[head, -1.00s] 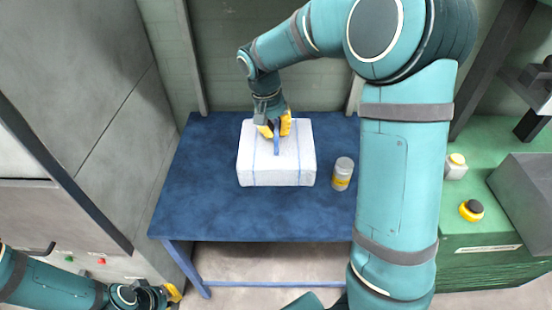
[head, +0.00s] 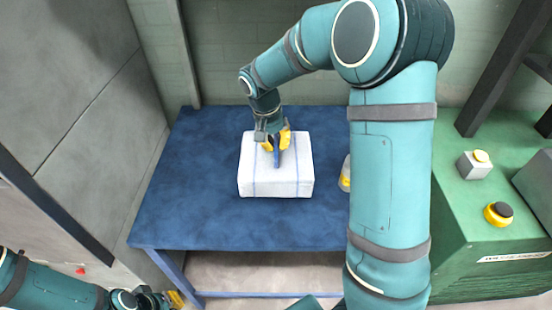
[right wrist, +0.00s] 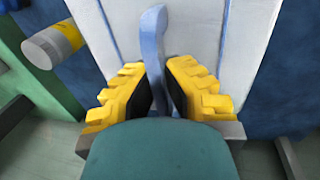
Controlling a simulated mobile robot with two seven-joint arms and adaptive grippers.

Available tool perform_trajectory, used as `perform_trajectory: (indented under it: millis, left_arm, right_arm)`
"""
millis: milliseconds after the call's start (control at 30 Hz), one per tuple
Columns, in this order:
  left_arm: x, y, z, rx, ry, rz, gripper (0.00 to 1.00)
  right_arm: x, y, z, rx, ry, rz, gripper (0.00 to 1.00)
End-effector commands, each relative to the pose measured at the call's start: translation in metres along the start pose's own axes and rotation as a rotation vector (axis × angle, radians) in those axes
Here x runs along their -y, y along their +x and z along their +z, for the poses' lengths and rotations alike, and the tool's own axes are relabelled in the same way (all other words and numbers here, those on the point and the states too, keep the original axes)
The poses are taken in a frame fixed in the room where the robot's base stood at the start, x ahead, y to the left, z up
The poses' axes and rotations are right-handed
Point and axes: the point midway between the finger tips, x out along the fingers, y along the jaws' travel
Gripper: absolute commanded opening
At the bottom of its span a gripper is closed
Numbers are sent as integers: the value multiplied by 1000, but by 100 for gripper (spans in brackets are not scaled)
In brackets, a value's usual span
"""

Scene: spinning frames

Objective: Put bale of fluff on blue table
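The bale of fluff (head: 262,182) is a white block with thin blue bands and a blue handle on top. My right gripper (head: 276,144) is shut on the handle, which also stands between its yellow fingers in the right wrist view (right wrist: 153,45). The bale is over the middle of the blue table (head: 195,215); whether its underside touches the top cannot be told.
A grey and yellow jar (head: 345,175) stands on the table right of the bale, partly hidden by my right arm; it also shows in the right wrist view (right wrist: 52,45). A green bench (head: 465,215) with buttons is at the right. The table's left side is clear.

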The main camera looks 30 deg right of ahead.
Motion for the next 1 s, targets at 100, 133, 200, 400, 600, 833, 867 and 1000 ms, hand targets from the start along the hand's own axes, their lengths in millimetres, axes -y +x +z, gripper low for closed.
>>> perform_trajectory:
  millis: [100,133,200,400,600,833,867,1000]
  left_arm:
    - [1,3,0,-1,0,0,0]
    - [1,4,0,-2,0,0,0]
    - [2,7,-1,-3,0,0,0]
    - [5,13,-2,-7,1,0,0]
    - [4,12,-2,-7,1,0,0]
    - [4,12,-2,-7,1,0,0]
    - [4,12,-2,-7,1,0,0]
    - [4,12,-2,-7,1,0,0]
  right_arm:
    - [2,9,0,-1,0,0,0]
    - [3,13,0,0,0,1,0]
    - [5,24,0,1,0,0,0]
    - [10,48,0,0,1,0,0]
    - [10,47,0,-2,1,-1,0]
    - [10,48,0,0,1,-1,34]
    - [10,48,0,0,1,-1,34]
    - [10,48,0,0,0,-1,34]
